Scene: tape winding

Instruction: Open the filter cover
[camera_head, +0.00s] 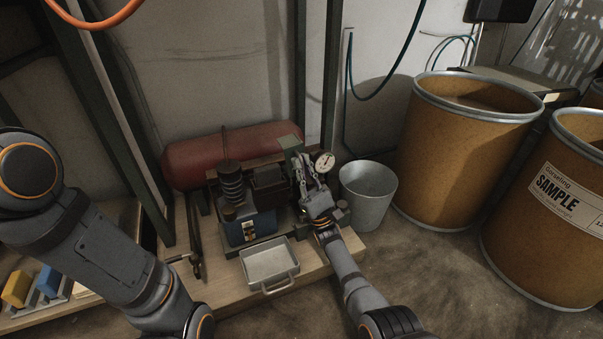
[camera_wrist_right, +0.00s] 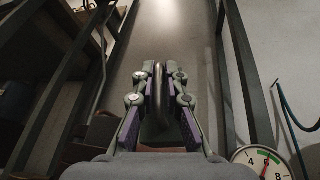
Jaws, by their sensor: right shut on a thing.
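My right gripper (camera_head: 305,172) is at the right side of the machine on the bench, just left of the pressure gauge. In the right wrist view, its fingers (camera_wrist_right: 160,100) are shut on a dark curved handle (camera_wrist_right: 158,78), which stands up between the purple pads. I cannot tell whether this handle belongs to the filter cover, because the gripper hides what is beneath it. A green block (camera_head: 289,142) shows just behind the gripper. My left arm comes in from the left, and its gripper is out of the picture.
The gauge (camera_head: 324,161) is close to my right gripper and also shows in the wrist view (camera_wrist_right: 262,166). A blue-based machine (camera_head: 246,226), metal tray (camera_head: 270,263) and grey bucket (camera_head: 367,190) are nearby. A red tank (camera_head: 195,160) lies behind. Brown drums (camera_head: 455,145) stand right.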

